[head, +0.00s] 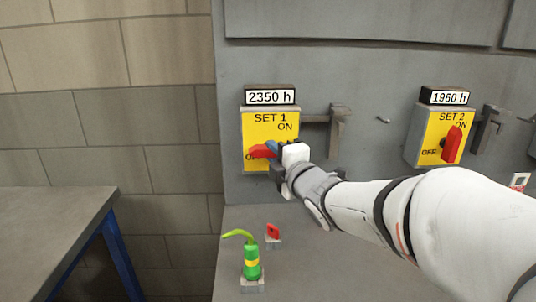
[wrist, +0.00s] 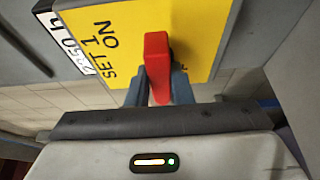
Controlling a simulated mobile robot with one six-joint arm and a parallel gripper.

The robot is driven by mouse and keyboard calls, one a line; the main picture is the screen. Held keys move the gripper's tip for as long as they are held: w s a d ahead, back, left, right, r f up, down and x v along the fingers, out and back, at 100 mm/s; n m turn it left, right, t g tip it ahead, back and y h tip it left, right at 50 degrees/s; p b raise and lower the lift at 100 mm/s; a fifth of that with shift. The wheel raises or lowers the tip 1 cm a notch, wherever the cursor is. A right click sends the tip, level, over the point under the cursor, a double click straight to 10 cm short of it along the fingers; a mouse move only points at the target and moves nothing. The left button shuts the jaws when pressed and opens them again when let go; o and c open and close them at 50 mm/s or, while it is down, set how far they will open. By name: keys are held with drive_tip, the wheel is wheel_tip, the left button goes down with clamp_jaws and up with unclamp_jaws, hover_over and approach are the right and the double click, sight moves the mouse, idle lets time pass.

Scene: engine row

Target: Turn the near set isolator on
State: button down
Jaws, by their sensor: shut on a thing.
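The SET 1 isolator (head: 285,122) is a yellow plate on the grey wall, with ON at its upper right and OFF at its lower left, partly hidden. Its red handle (head: 262,151) lies almost level, with its end pointing left toward the OFF mark. My gripper (head: 273,150) is at the plate, reaching in from the right. In the wrist view the red handle (wrist: 158,62) sits between the two blue-grey fingers, and my gripper (wrist: 159,88) is shut on it. The plate (wrist: 200,30) with SET 1 and ON shows behind.
The SET 2 isolator (head: 436,135) is to the right, its red handle (head: 452,145) near upright. Grey brackets (head: 339,125) stick out beside SET 1. A green oil can (head: 251,262) and a small red item (head: 273,231) stand on the grey surface below. A table (head: 50,225) is at left.

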drive_tip(key=shift+f+m+b, duration=0.2)
drive_tip(key=shift+m+b, duration=0.1)
drive_tip(key=shift+b, duration=0.3)
drive_tip(key=shift+a+f+m+t+h+b, duration=0.1)
drive_tip(key=shift+m+t+h+b, duration=0.95)
drive_tip(key=shift+m+b, duration=2.65)
drive_tip(key=shift+a+r+m+t+h+b, duration=0.1)
drive_tip(key=shift+m+t+h+b, duration=0.95)
drive_tip(key=shift+m+b, duration=2.6)
drive_tip(key=shift+a+f+m+t+h+b, duration=0.1)
drive_tip(key=shift+m+t+h+b, duration=0.9)
drive_tip(key=shift+m+b, duration=2.7)
drive_tip(key=shift+h, duration=0.4)
drive_tip(key=c, duration=1.3)
unclamp_jaws()
